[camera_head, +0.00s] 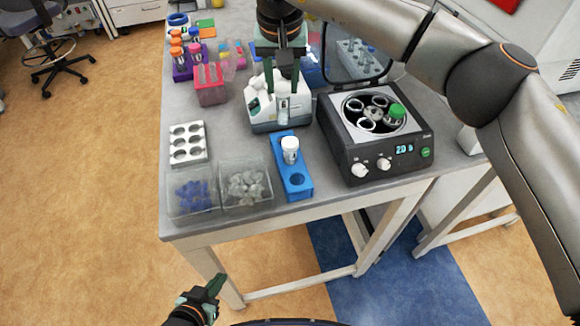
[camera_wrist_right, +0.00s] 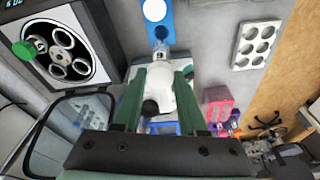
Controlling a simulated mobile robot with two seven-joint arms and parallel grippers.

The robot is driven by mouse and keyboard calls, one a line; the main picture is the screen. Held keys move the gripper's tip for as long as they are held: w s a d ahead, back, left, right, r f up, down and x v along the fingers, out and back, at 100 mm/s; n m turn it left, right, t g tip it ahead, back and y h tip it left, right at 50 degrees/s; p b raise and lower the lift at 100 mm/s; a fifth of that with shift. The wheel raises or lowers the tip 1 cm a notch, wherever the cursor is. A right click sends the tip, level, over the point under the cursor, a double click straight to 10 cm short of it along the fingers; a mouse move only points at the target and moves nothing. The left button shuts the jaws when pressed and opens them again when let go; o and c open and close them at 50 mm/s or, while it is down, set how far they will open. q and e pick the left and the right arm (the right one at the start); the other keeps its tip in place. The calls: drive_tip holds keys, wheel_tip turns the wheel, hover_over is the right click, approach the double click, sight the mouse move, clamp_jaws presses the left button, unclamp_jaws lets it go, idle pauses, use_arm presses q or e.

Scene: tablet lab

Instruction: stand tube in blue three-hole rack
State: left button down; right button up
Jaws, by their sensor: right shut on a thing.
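The blue three-hole rack (camera_head: 304,191) lies near the table's front edge, left of the centrifuge. A white-capped tube (camera_head: 290,150) stands in its middle hole, and the near hole is empty. The rack also shows at the top of the right wrist view (camera_wrist_right: 160,25). My right gripper (camera_head: 283,88) is shut on a clear tube (camera_head: 283,107), which hangs roughly upright above the rack's far end. Whether the tube's lower end is in the far hole, I cannot tell. My left gripper (camera_head: 215,286) is low in front of the table, away from the rack; its jaw opening is unclear.
The centrifuge (camera_head: 356,176) stands open at right, with a green-capped tube (camera_head: 397,111). A white mixer (camera_head: 258,108) stands behind the rack. Left are a white six-hole rack (camera_head: 187,144) and clear bins of blue (camera_head: 193,213) and pale pieces (camera_head: 247,204). A pink rack (camera_head: 209,94) stands further back.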

sight(283, 115)
drive_tip(key=shift+f+b, duration=1.05)
drive_tip(key=shift+f, duration=1.05)
drive_tip(key=shift+f, duration=0.15)
drive_tip(key=shift+f, duration=0.35)
drive_tip(key=shift+f, duration=0.1)
drive_tip(key=shift+f+b, duration=0.65)
drive_tip(key=shift+f, duration=0.05)
drive_tip(key=shift+f, duration=0.15)
drive_tip(key=shift+f+b, duration=0.3)
drive_tip(key=shift+f, duration=0.15)
drive_tip(key=shift+f, duration=0.25)
